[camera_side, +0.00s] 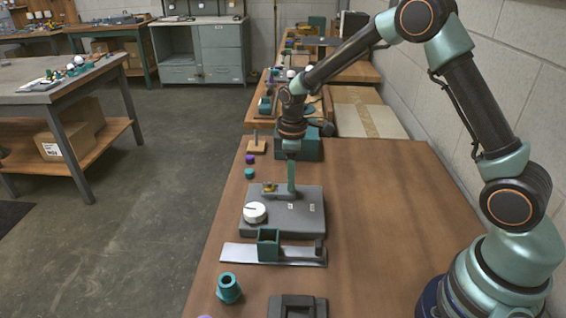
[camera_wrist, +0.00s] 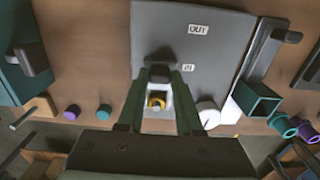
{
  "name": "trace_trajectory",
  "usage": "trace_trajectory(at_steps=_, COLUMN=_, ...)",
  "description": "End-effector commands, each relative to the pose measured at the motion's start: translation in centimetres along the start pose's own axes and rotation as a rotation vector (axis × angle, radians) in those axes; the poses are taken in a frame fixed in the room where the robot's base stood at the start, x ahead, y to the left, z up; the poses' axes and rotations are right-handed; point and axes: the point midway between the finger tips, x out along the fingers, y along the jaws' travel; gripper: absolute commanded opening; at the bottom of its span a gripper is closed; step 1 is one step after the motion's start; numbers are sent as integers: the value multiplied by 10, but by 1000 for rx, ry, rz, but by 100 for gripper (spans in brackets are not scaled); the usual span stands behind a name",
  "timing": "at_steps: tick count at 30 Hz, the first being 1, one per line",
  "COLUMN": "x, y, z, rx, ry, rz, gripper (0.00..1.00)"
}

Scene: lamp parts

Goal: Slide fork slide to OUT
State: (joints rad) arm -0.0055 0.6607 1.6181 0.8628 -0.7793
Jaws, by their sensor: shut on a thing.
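A grey panel block (camera_side: 300,222) lies flat on the wooden table; it also shows in the wrist view (camera_wrist: 225,55). It carries an OUT label (camera_wrist: 198,29) and an IN label (camera_wrist: 188,68). My gripper (camera_wrist: 160,76) is shut on the dark knob of the fork slide (camera_wrist: 160,70), which stands level with the IN label. A pale plate with a yellow ring (camera_wrist: 156,101) shows between my fingers. In the side view my gripper (camera_side: 292,190) reaches down to the block's far part, and the fingers hide the knob there.
A white round dial (camera_side: 255,212) sits on the block's left corner. In front lies a metal rail with a teal square box (camera_side: 268,246). A teal socket (camera_side: 228,288), a dark frame (camera_side: 297,306) and small purple (camera_side: 250,159) and teal caps (camera_side: 249,173) lie around. The table's right is clear.

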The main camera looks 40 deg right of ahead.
Motion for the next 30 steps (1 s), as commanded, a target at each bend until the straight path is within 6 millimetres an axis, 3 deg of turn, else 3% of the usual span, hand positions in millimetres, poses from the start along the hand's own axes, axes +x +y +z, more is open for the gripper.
trace_trajectory(at_steps=12, x=-2, y=0, z=53, rx=0, ry=1, rz=1, gripper=0)
trace_trajectory(at_steps=23, x=-1, y=0, z=60, rx=2, ry=-2, rz=-3, gripper=0)
trace_trajectory(at_steps=24, x=-1, y=0, z=61, rx=3, ry=-2, rz=-3, gripper=46)
trace_trajectory(at_steps=25, x=-1, y=0, z=61, rx=3, ry=-2, rz=-3, gripper=58)
trace_trajectory(at_steps=26, x=-1, y=0, z=61, rx=3, ry=-2, rz=-3, gripper=65)
trace_trajectory(at_steps=30, x=-1, y=0, z=60, rx=1, ry=-1, rz=-1, gripper=65)
